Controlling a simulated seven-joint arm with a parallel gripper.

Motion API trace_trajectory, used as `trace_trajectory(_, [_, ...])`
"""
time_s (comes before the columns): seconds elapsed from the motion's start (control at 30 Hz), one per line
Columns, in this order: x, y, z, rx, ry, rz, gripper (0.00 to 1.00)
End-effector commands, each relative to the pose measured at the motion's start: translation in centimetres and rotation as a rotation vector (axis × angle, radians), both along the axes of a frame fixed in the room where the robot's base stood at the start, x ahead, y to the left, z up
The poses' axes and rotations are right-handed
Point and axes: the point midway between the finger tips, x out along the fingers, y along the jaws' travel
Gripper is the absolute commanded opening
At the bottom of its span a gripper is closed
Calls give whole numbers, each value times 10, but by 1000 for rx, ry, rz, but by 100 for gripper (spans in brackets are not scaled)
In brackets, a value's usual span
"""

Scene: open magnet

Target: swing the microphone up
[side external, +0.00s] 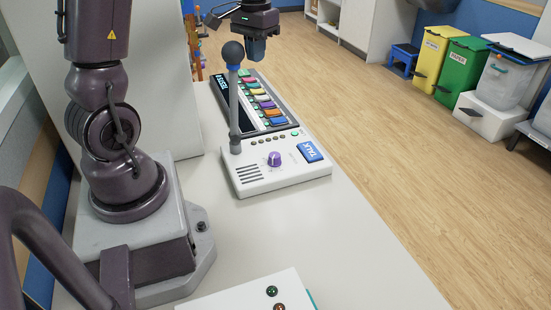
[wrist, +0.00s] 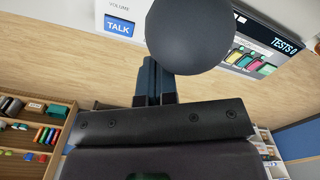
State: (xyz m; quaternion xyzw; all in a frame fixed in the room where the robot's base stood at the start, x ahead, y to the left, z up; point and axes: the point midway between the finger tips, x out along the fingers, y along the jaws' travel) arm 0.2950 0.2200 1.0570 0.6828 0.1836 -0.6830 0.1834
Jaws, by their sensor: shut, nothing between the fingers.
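The microphone has a dark ball head (side external: 233,52), a blue collar and a grey stem (side external: 235,115). It stands nearly upright at the left side of a white console (side external: 285,178) with a purple knob and a blue TALK button. My gripper (side external: 257,55) is shut and empty, pointing down beside the ball head, just to its right in the side view. In the wrist view the ball head (wrist: 190,35) looms large and partly overlaps my shut fingers (wrist: 156,80). I cannot tell whether they touch. The stem is hidden behind the head there.
A panel with several coloured keys (side external: 262,100) lies behind the console. A white box (side external: 250,294) with buttons sits at the table's front. The table (side external: 345,240) is clear right of the console. Bins (side external: 465,68) stand on the floor beyond.

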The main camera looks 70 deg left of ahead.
Motion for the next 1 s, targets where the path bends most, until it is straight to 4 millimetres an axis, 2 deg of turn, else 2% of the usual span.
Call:
trace_trajectory(0.7, [26,0,0,0,0,-2,0])
trace_trajectory(1.0, [26,0,26,2,-3,-2,0])
